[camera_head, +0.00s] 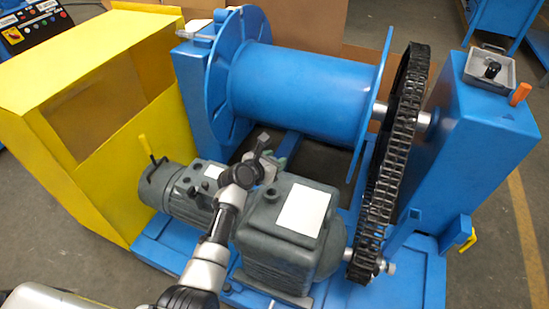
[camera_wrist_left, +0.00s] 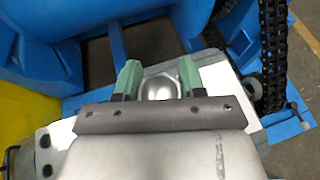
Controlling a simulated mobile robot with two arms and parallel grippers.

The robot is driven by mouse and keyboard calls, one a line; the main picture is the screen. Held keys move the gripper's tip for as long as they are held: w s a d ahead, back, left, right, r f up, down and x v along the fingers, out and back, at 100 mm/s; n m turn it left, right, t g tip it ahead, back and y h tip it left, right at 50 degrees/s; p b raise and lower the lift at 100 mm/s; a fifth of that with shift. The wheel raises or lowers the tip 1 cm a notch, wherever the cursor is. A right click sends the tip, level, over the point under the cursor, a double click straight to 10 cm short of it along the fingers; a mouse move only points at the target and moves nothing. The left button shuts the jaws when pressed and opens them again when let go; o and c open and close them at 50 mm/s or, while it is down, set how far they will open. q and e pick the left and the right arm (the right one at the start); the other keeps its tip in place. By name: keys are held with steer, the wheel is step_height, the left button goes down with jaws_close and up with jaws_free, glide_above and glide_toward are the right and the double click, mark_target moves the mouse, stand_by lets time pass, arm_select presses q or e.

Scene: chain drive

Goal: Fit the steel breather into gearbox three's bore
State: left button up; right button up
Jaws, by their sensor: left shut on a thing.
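My left gripper (camera_head: 275,160) reaches in from the lower left and hangs above the grey-green motor and gearbox unit. In the left wrist view its two green fingers (camera_wrist_left: 158,77) are shut on a shiny domed steel breather (camera_wrist_left: 158,87). In the head view the breather cannot be made out clearly. The gearbox (camera_head: 268,243) has a white label on its sloped top and a small round raised spot (camera_head: 271,194) near the gripper; I cannot tell whether this is the bore. No number is readable on the gearbox. My right gripper is not in view.
A blue winch drum (camera_head: 295,92) stands behind the gearbox. A black chain (camera_head: 392,165) runs at its right. A yellow guard box (camera_head: 75,120) stands at the left. A small metal tray (camera_head: 489,70) and an orange item (camera_head: 520,94) top the blue pillar at the right.

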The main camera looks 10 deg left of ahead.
arm_select(q)
steer(key=shift+f+b, duration=1.75)
steer(key=shift+f, duration=1.05)
steer(key=shift+p, duration=0.3)
steer(key=shift+p, duration=0.6)
steer(key=shift+f+b, duration=1.5)
steer(key=shift+f, duration=0.65)
steer(key=o, duration=1)
steer(key=shift+o, duration=0.2)
steer(key=shift+s, duration=0.1)
